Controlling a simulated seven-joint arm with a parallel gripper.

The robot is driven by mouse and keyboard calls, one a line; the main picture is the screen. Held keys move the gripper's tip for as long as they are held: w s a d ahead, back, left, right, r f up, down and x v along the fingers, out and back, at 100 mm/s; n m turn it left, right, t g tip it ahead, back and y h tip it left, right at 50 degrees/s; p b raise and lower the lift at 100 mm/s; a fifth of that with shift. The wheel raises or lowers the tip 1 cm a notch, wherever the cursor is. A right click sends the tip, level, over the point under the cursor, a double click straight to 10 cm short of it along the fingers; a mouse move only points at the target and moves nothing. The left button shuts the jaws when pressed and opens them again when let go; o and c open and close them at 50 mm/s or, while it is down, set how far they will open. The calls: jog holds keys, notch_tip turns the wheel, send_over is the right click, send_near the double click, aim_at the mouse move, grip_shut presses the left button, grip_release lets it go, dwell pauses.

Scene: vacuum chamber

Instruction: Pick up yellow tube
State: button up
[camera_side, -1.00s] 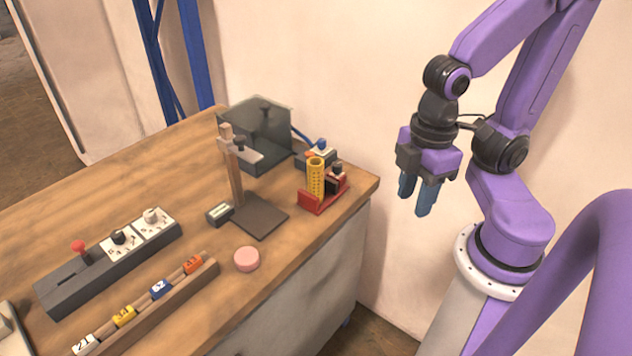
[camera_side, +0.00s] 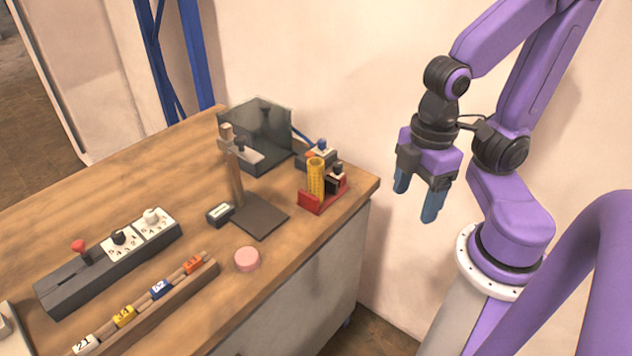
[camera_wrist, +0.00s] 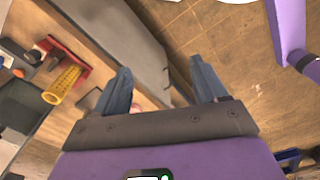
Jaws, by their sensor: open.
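A yellow cylinder with dark markings (camera_side: 316,180) stands upright in a red holder (camera_side: 312,206) near the right corner of the wooden table. It also shows at the left of the wrist view (camera_wrist: 62,86). A wooden rack (camera_side: 160,322) along the table's front edge holds several small labelled pieces, one of them yellow (camera_side: 123,316). My gripper (camera_side: 416,197) is open and empty. It hangs in the air to the right of the table, away from both yellow things. Its two blue fingers show spread apart in the wrist view (camera_wrist: 160,68).
A wooden stand with a dark base (camera_side: 260,216) and a dark see-through box (camera_side: 270,140) are behind the pink disc (camera_side: 247,259). A dark panel with knobs (camera_side: 70,285) is at the left.

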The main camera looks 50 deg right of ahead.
jog(key=w+a+f+m+t+y, duration=0.1)
jog(key=w+a+f+m+y, duration=0.2)
jog(key=a, duration=0.7)
jog(key=w+a+f+m+t+y, duration=0.1)
jog(key=w+a+m+y, duration=0.25)
jog(key=a, duration=0.65)
jog(key=w+a+f+m+t+h, duration=0.2)
jog(key=w+f+m+t+h, duration=0.3)
jog(key=w+m, duration=0.45)
jog(key=w+d+f+m+t+h, duration=0.1)
jog(key=d+h, duration=0.1)
jog(key=d, duration=0.1)
jog(key=w+d+f+m+t+h, duration=0.1)
jog(key=w+d+t+h, duration=0.1)
jog(key=d+h, duration=0.1)
jog(key=w+d+f+m+t+h, duration=0.1)
jog(key=d+h, duration=0.2)
jog(key=d, duration=0.1)
jog(key=shift+w+f+m, duration=0.25)
jog(key=shift+m, duration=0.15)
jog(key=s+d+r+m+h, duration=0.2)
jog(key=s+d+m+h, duration=0.15)
jog(key=d+h, duration=0.3)
jog(key=h, duration=0.1)
send_near(315, 163)
jog(key=shift+n, duration=0.35)
jog(key=x, duration=0.5)
jog(key=shift+w+d+r, duration=0.1)
jog(key=shift+d, duration=0.05)
jog(key=shift+x, duration=2.55)
